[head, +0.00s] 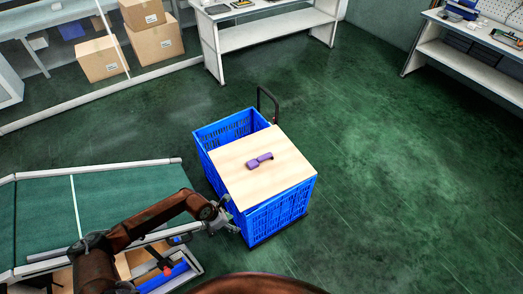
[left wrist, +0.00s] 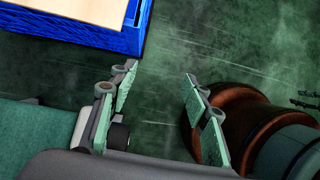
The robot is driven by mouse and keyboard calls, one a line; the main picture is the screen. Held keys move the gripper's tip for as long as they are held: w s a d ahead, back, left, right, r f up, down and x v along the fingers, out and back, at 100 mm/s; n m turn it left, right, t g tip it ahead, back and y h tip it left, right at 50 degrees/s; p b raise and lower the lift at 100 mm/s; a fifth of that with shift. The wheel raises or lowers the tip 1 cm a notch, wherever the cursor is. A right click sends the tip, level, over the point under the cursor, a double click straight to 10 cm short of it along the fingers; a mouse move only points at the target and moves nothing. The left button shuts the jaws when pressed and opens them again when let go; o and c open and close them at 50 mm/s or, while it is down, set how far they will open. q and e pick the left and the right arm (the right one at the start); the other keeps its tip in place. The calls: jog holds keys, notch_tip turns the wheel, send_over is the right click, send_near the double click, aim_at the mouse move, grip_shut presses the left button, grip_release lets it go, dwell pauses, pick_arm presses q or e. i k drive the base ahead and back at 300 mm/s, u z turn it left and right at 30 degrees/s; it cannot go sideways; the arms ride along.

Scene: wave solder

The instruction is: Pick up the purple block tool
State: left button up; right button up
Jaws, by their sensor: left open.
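The purple block tool (head: 259,160) lies flat on a pale wooden board (head: 285,178) on top of a blue crate (head: 278,217). My left gripper (head: 229,213) is beside the near left side of the crate, left of and nearer than the tool, and apart from it. In the left wrist view my left gripper (left wrist: 160,73) is open with nothing between its fingers. The crate (left wrist: 88,38) and a corner of the board (left wrist: 60,14) show there at the top left; the tool is outside that view. My right gripper is not in view.
A green conveyor (head: 120,200) with pale rails runs at the left, close to the crate. The crate has a dark handle (head: 268,98) behind it. Cardboard boxes (head: 155,45) and white benches (head: 270,29) stand at the back. The green floor right of the crate is clear.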

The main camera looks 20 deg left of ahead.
aim_at(253, 163)
jog(key=i, duration=1.35)
jog(key=z, duration=0.05)
